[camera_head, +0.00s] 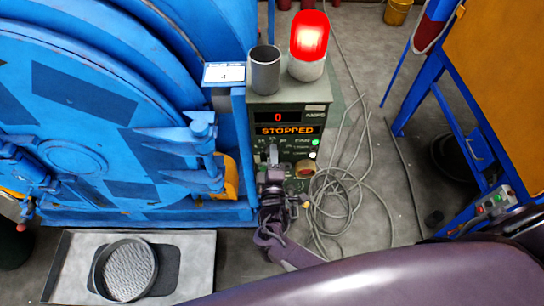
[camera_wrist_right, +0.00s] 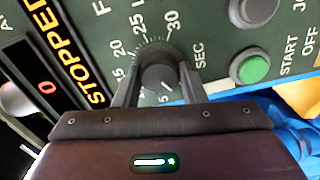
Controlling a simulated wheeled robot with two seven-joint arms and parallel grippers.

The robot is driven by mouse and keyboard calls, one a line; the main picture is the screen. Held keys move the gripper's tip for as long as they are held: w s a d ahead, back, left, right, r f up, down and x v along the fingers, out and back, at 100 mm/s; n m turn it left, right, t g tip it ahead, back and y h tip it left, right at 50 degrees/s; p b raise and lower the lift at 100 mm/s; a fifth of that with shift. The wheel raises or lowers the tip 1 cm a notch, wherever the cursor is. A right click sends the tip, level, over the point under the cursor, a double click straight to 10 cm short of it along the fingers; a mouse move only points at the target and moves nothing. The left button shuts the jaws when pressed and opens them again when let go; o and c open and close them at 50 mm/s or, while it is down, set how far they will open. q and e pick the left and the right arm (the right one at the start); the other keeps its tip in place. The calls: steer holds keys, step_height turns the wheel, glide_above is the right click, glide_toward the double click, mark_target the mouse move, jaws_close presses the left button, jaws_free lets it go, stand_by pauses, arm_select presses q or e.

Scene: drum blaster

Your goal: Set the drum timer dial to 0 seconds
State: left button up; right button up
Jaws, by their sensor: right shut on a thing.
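The drum timer dial (camera_wrist_right: 158,72) is a dark round knob on the green control panel, with a printed seconds scale around it in the right wrist view. Marks such as 20, 25 and 30 show; the lower part of the scale is covered. My right gripper (camera_wrist_right: 158,86) is shut on the dial, one finger on each side. I cannot tell which mark the knob points to. In the head view the right gripper (camera_head: 271,158) reaches the front of the control box (camera_head: 318,118) and hides the dial. My left gripper is not in view.
The panel display (camera_head: 278,117) reads 0, and the sign below it (camera_head: 284,131) reads STOPPED. A red lamp (camera_head: 309,40) glows on top of the box. A green button (camera_wrist_right: 253,68) sits beside the dial. The blue drum machine (camera_head: 90,110) stands left; loose cables (camera_head: 340,190) lie right.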

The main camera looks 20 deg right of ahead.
steer(key=o, duration=1)
steer(key=b+v, duration=0.1)
steer(key=v, duration=0.6)
steer(key=shift+s, duration=0.4)
steer(key=s+d+f+m+g+y, duration=0.25)
steer(key=s+f+g, duration=0.2)
steer(key=f, duration=0.75)
steer(key=s+d+f+m+g+y, duration=0.1)
steer(key=s+d+f+g, duration=0.2)
steer(key=s+f, duration=0.55)
steer(key=s+d+f+m+g, duration=0.1)
steer(key=s+f+m+g, duration=0.1)
steer(key=s+f, duration=0.3)
steer(key=s+d+f+m+g+y, duration=0.1)
steer(key=s+f+g, duration=0.3)
steer(key=s, duration=0.5)
steer(key=s+d+f+m+g, duration=0.2)
steer(key=s+f+m+g, duration=0.1)
steer(key=s+f, duration=0.4)
steer(key=shift+s+d+m+y, duration=0.15)
steer(key=shift+s+m+y, duration=0.1)
steer(key=shift+s+m, duration=0.25)
